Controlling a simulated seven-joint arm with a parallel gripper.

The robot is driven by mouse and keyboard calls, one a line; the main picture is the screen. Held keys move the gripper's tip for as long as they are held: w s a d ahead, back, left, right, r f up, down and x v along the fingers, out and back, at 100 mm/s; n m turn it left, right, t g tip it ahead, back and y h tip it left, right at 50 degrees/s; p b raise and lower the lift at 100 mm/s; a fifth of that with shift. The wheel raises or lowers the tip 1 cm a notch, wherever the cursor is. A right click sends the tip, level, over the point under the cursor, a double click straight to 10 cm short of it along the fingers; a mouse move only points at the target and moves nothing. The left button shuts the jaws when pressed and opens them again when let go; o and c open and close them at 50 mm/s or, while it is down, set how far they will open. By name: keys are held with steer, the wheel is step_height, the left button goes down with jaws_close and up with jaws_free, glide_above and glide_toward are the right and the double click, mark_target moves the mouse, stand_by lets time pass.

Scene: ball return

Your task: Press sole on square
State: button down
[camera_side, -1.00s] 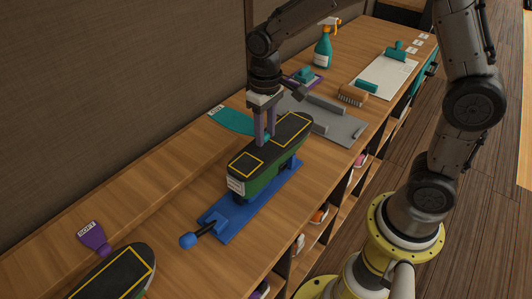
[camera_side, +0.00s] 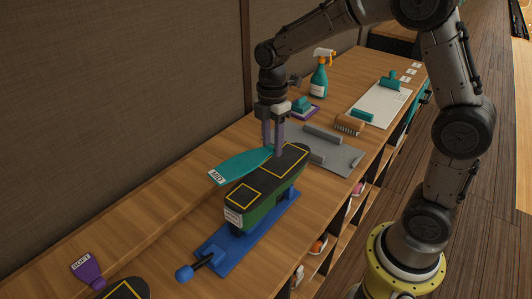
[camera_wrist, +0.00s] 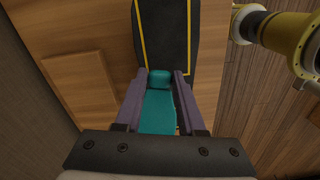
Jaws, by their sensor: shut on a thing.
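A teal flat piece with a white label at its broad end (camera_side: 243,164) hangs at the left of the raised block. My gripper (camera_side: 272,148) is shut on its narrow end; the wrist view shows the teal piece (camera_wrist: 158,112) between both fingers. The block is green-sided with a black sole-shaped top (camera_side: 265,178), set on a blue stand (camera_side: 262,230). Its top has a near yellow square outline (camera_side: 244,195) and a longer far one. My fingertips are just behind its back edge; whether the teal touches the block, I cannot tell.
A purple labelled piece (camera_side: 87,268) lies at the lower left near another black-topped block (camera_side: 124,290). Bench is clear at left.

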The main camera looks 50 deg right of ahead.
steer(key=d+n, duration=0.1)
steer(key=d, duration=0.2)
steer(key=d+r+n, duration=0.1)
steer(key=d, duration=0.2)
steer(key=d+n, duration=0.1)
steer(key=d, duration=0.2)
steer(key=shift+d+r+n, duration=0.2)
steer(key=shift+d+n, duration=0.05)
steer(key=shift+n, duration=0.15)
steer(key=shift+m, duration=0.7)
steer(key=d, duration=0.2)
steer(key=s+d, duration=0.1)
steer(key=d, duration=0.2)
steer(key=shift+s+d+r, duration=0.1)
steer(key=shift+s+d, duration=0.1)
steer(key=shift+d, duration=0.05)
step_height(320, 180, down, 6)
steer(key=shift+f, duration=0.2)
steer(key=shift+f, duration=0.3)
steer(key=shift+c, duration=2.1)
jaws_free()
steer(key=shift+r, duration=0.1)
